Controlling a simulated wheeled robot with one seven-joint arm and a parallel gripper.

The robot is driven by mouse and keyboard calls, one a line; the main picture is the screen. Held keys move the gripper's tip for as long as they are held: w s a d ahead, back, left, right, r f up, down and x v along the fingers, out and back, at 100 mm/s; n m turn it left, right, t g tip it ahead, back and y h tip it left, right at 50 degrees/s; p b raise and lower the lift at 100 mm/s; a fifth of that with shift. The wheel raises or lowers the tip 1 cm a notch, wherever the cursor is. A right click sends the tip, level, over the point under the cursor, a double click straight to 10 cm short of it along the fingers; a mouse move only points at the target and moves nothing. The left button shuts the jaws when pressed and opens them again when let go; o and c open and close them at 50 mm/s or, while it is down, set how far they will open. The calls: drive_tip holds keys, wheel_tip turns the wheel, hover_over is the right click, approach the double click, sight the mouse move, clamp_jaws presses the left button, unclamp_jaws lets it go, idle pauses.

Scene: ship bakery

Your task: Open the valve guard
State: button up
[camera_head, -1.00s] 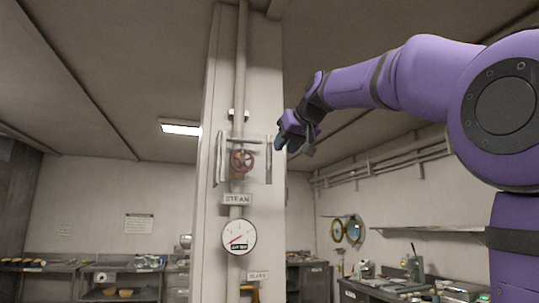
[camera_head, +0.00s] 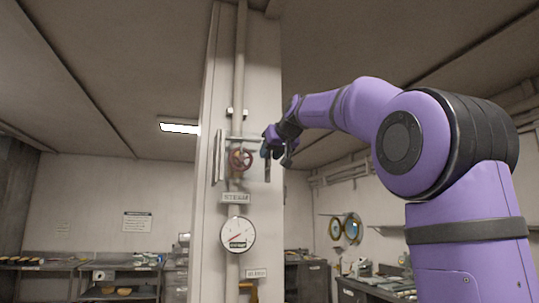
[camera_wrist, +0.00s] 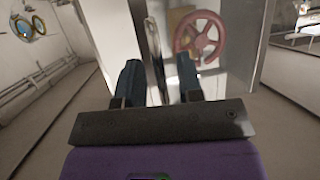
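The valve guard is a clear panel on the white pillar, in front of a red valve wheel (camera_head: 241,160). A vertical metal bar (camera_head: 218,157) runs along its left side, and a horizontal bar crosses above the wheel. A vertical metal handle (camera_head: 267,171) stands at its right side. My gripper (camera_head: 268,150) is at this handle. In the wrist view, my gripper's dark fingers (camera_wrist: 157,78) stand apart with the upright handle (camera_wrist: 155,55) between them; gaps seem to show on both sides. The red wheel (camera_wrist: 199,36) is just right of the fingers, behind the clear panel.
A vertical pipe (camera_head: 240,65) runs down the pillar, with a STEAM label (camera_head: 236,198) and a round gauge (camera_head: 238,235) below the wheel. Steel counters stand at the far left and right.

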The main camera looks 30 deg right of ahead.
drive_tip(key=shift+w+f, duration=0.15)
drive_tip(key=shift+w, duration=0.25)
drive_tip(key=shift+c, duration=0.2)
clamp_jaws()
drive_tip(key=shift+s, duration=0.15)
